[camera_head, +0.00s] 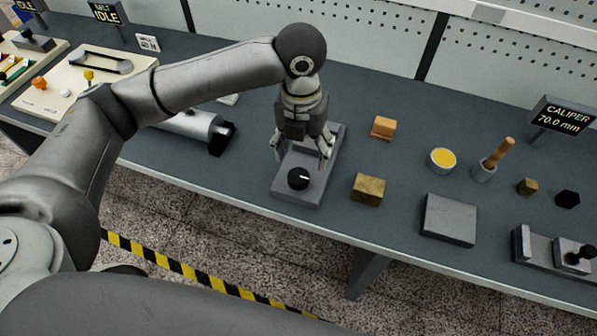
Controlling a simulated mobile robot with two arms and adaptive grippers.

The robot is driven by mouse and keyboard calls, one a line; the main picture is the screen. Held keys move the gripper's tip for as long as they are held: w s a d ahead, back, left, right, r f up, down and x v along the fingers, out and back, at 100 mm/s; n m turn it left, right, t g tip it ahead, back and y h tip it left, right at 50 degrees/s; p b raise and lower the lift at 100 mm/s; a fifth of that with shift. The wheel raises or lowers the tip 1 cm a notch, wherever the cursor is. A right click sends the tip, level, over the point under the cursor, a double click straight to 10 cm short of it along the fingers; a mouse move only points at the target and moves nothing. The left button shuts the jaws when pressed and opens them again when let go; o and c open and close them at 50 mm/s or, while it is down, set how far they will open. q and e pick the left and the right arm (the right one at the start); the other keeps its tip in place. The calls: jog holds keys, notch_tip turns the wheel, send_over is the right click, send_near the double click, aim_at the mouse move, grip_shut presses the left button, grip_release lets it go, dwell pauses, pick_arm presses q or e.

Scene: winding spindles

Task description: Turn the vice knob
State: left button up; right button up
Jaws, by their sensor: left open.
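The vice (312,188) is a grey block-like device on the bench, at the middle of the view. Its black round knob (298,179) with a white mark sits at the front end, near the bench's front edge. My left gripper (301,152) points down over the vice, behind and above the knob. Its fingers are spread, and nothing shows between them. I cannot tell whether a finger touches the vice. The gripper and wrist hide the back part of the vice. My right gripper is not in view.
A brass block (368,189) stands close right of the vice, with an orange block (383,127) behind it. A grey cylinder device (190,127) lies to the left. A grey slab (448,219), yellow-topped tin (443,159) and caliper (553,250) are further right.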

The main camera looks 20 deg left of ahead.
aim_at(298, 176)
pick_arm(q)
jog(key=shift+m, duration=0.3)
jog(key=f, duration=0.3)
jog(key=f+p, duration=0.1)
jog(key=f, duration=0.2)
jog(key=a+f, duration=0.1)
jog(key=f, duration=0.2)
jog(key=shift+w+f+p, duration=0.2)
jog(key=shift+f+p, duration=0.15)
jog(key=shift+f, duration=0.05)
